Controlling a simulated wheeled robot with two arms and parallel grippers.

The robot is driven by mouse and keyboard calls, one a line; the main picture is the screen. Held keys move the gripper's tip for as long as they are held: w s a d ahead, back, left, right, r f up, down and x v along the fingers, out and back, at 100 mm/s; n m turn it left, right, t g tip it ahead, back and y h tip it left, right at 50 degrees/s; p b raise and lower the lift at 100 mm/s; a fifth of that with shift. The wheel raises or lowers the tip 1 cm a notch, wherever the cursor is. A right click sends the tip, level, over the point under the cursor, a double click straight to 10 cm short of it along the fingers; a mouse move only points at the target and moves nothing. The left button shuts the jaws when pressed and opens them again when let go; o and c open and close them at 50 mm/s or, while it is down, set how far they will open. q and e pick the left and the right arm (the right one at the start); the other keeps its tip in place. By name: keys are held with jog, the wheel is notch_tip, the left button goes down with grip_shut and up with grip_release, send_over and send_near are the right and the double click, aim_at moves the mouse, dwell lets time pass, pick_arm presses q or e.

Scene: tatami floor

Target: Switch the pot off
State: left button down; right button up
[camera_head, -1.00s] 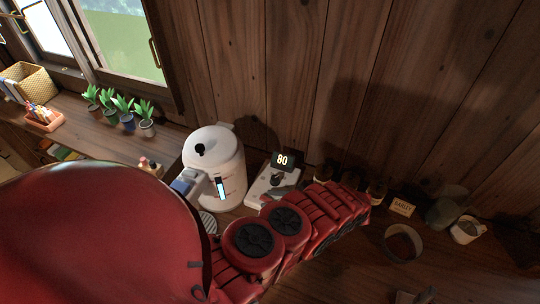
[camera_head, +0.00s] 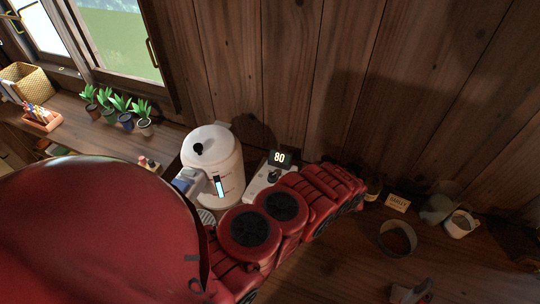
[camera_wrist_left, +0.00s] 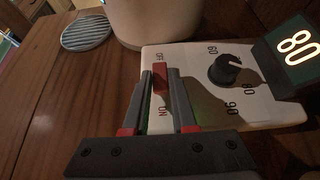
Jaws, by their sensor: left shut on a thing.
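The white pot (camera_head: 213,160) with a black lid knob and a lit blue level strip stands on the counter near the wooden wall. To its right is its white control base (camera_head: 257,184), with a display (camera_head: 280,157) reading 80. In the left wrist view the control panel (camera_wrist_left: 194,60) shows a black dial (camera_wrist_left: 224,69), OFF and ON labels, and a red switch (camera_wrist_left: 160,74). My left gripper (camera_wrist_left: 160,76) is shut on the red switch, which sits close to the OFF label. My red left arm hides this gripper in the head view. My right gripper is out of view.
Several potted plants (camera_head: 124,111) and a yellow basket (camera_head: 25,78) stand at the left by the window. A round cup (camera_head: 397,238), a small label card (camera_head: 396,203) and a white mug (camera_head: 460,224) are at the right. A grey round grille (camera_wrist_left: 86,32) lies beside the pot.

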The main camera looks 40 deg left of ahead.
pick_arm(q)
jog(key=shift+a+r+h+p, duration=0.25)
jog(key=shift+r+h+p, duration=0.25)
jog(key=shift+h+p, duration=0.45)
jog(key=shift+f+t+h, duration=0.2)
jog(key=shift+t+h, duration=0.1)
jog(key=shift+h, duration=0.15)
jog(key=c, duration=0.7)
grip_release()
jog(key=p+v, duration=0.2)
jog(key=v, duration=1.5)
jog(key=shift+d+r, duration=0.1)
jog(key=shift+r, duration=0.05)
